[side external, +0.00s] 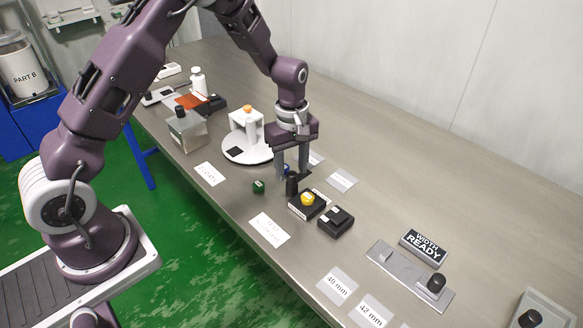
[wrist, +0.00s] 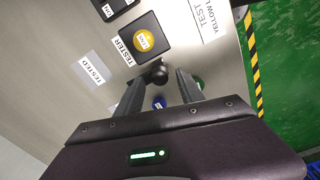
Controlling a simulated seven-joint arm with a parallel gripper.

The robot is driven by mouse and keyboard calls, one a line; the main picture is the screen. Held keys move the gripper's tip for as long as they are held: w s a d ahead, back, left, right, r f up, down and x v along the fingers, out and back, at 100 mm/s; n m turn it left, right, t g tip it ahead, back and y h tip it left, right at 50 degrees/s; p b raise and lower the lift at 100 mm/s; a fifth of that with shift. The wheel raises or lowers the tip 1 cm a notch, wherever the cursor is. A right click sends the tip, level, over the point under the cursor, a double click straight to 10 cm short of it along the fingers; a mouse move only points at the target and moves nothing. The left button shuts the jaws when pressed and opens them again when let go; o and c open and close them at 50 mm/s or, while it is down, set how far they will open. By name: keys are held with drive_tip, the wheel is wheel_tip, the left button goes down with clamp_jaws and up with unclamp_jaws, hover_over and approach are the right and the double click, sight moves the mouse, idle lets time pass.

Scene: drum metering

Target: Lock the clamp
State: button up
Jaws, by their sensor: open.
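No part is labelled as the clamp, and I cannot tell for sure which one it is. A grey metal plate (side external: 410,276) at the right carries a small light block and an upright black knob (side external: 437,282). Behind it stands a black "WIDTH READY" sign (side external: 424,247). In the wrist view a black round-ended part (wrist: 157,72) shows between the fingertips (wrist: 161,78), near the tester; contact is unclear.
A black box (side external: 336,221) sits right of the tester. A white round stand (side external: 238,150) is behind left. Labels "40 mm" (side external: 337,286) and "42 mm" (side external: 371,311) lie along the front.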

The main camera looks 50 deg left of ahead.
drive_tip(key=shift+f, duration=0.25)
clamp_jaws()
drive_tip(key=shift+m, duration=0.3)
drive_tip(key=m, duration=0.3)
drive_tip(key=shift+m, duration=0.4)
drive_tip(key=m, duration=0.4)
drive_tip(key=shift+r+m, duration=0.1)
drive_tip(key=shift+m, duration=0.2)
drive_tip(key=m, duration=0.4)
drive_tip(key=shift+d, duration=0.1)
drive_tip(key=shift+m, duration=2.4)
